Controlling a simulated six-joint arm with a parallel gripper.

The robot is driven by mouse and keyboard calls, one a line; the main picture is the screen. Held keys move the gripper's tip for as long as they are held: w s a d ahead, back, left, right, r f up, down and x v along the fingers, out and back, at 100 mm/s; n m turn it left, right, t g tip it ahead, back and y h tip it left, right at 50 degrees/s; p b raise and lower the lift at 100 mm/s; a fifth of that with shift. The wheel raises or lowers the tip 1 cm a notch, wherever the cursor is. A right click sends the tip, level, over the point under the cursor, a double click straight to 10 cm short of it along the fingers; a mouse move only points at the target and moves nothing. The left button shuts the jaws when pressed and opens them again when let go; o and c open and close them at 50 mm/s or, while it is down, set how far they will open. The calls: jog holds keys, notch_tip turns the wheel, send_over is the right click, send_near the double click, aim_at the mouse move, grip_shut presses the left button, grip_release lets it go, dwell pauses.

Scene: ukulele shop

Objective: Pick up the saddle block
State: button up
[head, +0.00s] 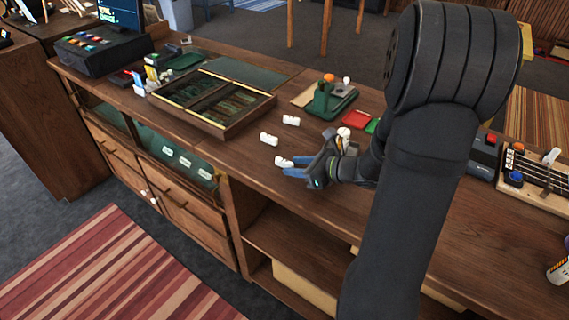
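Several small white blocks lie on the brown wooden counter (225,150); which one is the saddle block I cannot tell for sure. One white block (291,120) lies farthest back, another white block (269,139) lies in the middle, and a third white block (283,161) lies nearest the front edge. My gripper (291,168) is low over the counter, its blue-tipped fingers right at the third block. They partly overlap it in the view. Whether the fingers touch it or are closed on it I cannot tell. My arm hides part of the counter to the right.
A dark wooden tray with compartments (262,110) stands left of the blocks. A green device (331,99) stands behind, with a red tray (358,119) and a white piece (344,132) near my gripper. A ukulele neck (545,175) lies at right. The counter's front edge is close.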

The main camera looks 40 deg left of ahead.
jog(key=shift+a+f, duration=0.15)
jog(key=shift+a, duration=0.3)
grip_shut()
jog(key=shift+r, duration=0.45)
notch_tip(320, 180, up, 4)
jog(key=shift+f, duration=0.2)
jog(key=w+r+v, duration=0.1)
jog(key=v, duration=1.2)
jog(key=shift+w+a+r, duration=0.2)
jog(key=shift+w+r, duration=0.05)
